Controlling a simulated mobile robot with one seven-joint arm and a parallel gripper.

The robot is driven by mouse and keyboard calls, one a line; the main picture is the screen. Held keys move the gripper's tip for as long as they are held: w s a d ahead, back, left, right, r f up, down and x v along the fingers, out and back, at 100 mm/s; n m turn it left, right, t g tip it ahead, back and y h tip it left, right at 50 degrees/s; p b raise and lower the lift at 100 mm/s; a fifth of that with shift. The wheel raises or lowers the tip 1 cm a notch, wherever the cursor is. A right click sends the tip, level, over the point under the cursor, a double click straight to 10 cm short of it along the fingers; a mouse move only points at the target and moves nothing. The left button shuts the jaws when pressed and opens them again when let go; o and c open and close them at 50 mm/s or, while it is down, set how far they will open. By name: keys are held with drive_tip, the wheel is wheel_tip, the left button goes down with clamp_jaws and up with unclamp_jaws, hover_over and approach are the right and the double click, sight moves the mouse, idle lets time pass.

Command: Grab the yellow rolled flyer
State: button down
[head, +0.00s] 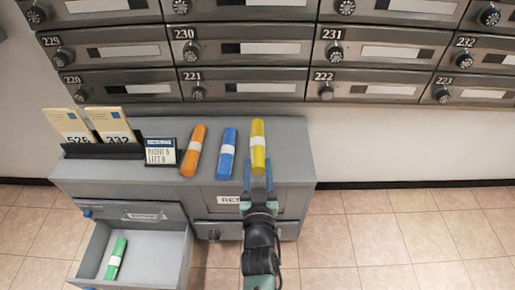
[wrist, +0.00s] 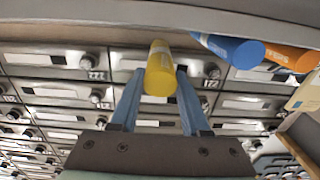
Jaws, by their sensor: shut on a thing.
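The yellow rolled flyer (head: 258,142) has a white band and is at the right of a row of rolls over the grey cabinet top. My gripper (head: 258,178) reaches it from the front, with its blue fingers at the flyer's near end. In the wrist view the yellow flyer (wrist: 159,70) sits between the two finger tips (wrist: 158,82), and the gripper is shut on it. I cannot tell whether the flyer still touches the cabinet top.
A blue roll (head: 226,154) and an orange roll (head: 194,150) lie to the left on the cabinet (head: 285,150). Numbered cards (head: 110,122) stand at the far left. An open drawer (head: 150,250) holds a green roll (head: 117,258). Mailboxes (head: 245,50) line the wall behind.

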drive_tip(key=s, duration=0.6)
drive_tip(key=shift+d, duration=0.1)
drive_tip(key=shift+s, duration=0.3)
drive_tip(key=s+r+p, duration=0.8)
drive_tip(key=s, duration=0.4)
wheel_tip(320, 180, up, 28)
drive_tip(key=s+p, duration=0.2)
drive_tip(key=p, duration=3.4)
drive_tip(key=shift+r, duration=0.15)
